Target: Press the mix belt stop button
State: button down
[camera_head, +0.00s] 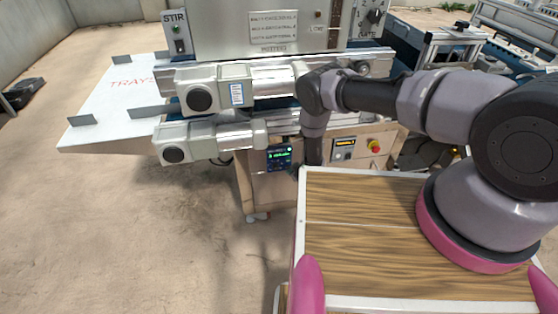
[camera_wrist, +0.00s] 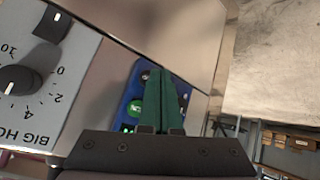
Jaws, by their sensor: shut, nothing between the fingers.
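In the wrist view my gripper (camera_wrist: 162,75) is shut and empty, its two dark green fingers together. Behind the fingers is a blue control panel (camera_wrist: 131,91), partly hidden by them. A round green button (camera_wrist: 135,107) shows on it, left of the fingers. A dark round control (camera_wrist: 145,75) sits above it, close to the fingertips. I cannot read which one is the mix belt stop, or tell whether the fingertips touch the panel. In the head view the arm reaches to the machine, and the gripper is hidden there.
A grey panel (camera_wrist: 60,100) with a black dial (camera_wrist: 17,80) stands at the left of the wrist view. Open floor lies at left.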

dwell(0.3)
jog(key=shift+w+a, duration=0.15)
jog(key=shift+w, duration=0.35)
dwell(0.5)
jog(key=shift+s, duration=0.5)
jog(key=s+d, duration=0.2)
jog(key=s, duration=0.3)
jog(key=shift+s, duration=0.4)
dwell(0.6)
